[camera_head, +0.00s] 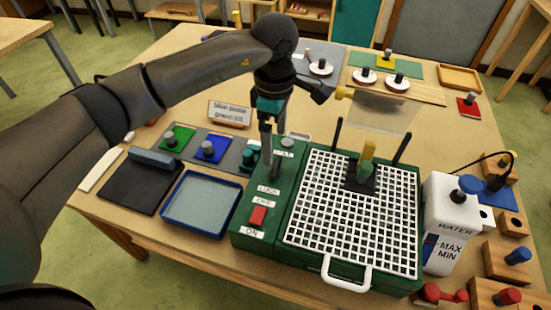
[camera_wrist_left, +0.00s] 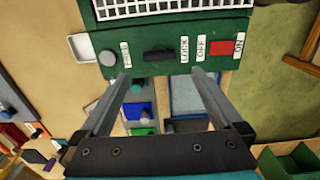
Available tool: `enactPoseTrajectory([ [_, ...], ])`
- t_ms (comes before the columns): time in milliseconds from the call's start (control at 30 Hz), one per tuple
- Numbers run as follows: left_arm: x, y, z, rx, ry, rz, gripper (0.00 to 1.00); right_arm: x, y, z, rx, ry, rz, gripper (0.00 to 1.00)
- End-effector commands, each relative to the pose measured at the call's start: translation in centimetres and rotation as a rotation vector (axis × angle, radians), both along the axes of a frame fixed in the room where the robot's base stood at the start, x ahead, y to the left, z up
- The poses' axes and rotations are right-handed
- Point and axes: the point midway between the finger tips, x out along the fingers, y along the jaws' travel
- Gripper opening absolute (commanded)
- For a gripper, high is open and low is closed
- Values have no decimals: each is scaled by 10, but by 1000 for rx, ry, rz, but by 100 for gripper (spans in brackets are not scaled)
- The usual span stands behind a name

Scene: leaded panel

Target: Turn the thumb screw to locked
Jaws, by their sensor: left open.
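The thumb screw (camera_wrist_left: 159,53) shows in the left wrist view as a dark bar-shaped knob on the green grinder housing (camera_wrist_left: 95,18), between the label that seems to read FREE and the LOCK label (camera_wrist_left: 185,49). Its bar lies roughly along the line between the two labels. My left gripper (camera_wrist_left: 160,75) is open, with its fingers apart on either side of the screw's position and nothing between them. In the head view the left gripper (camera_head: 260,165) points down over the control strip and hides most of the screw. I cannot tell whether the fingertips touch the housing. My right gripper is not in view.
A grey knob (camera_wrist_left: 108,58) and a red switch (camera_head: 257,216) flank the screw on the same strip. The white grid (camera_head: 335,225) and the water bottle (camera_head: 450,215) stand to the right. A blue tray (camera_head: 165,222) and coloured pads with knobs lie to the left.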

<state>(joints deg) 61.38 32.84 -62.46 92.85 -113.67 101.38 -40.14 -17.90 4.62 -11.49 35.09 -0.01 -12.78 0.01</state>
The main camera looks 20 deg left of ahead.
Motion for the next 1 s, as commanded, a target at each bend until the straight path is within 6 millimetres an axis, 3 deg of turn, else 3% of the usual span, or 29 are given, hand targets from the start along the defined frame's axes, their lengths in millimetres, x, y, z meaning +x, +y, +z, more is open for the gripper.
enactPoseTrajectory([
  [200,-1,-1,-46,-1,5,1,100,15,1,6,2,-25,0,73],
  [400,-1,0,-73,-1,3,1,100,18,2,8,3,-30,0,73],
  [833,0,0,-82,-1,0,0,100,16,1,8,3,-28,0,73],
  [1000,0,0,-82,-1,0,0,81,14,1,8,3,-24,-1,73],
])
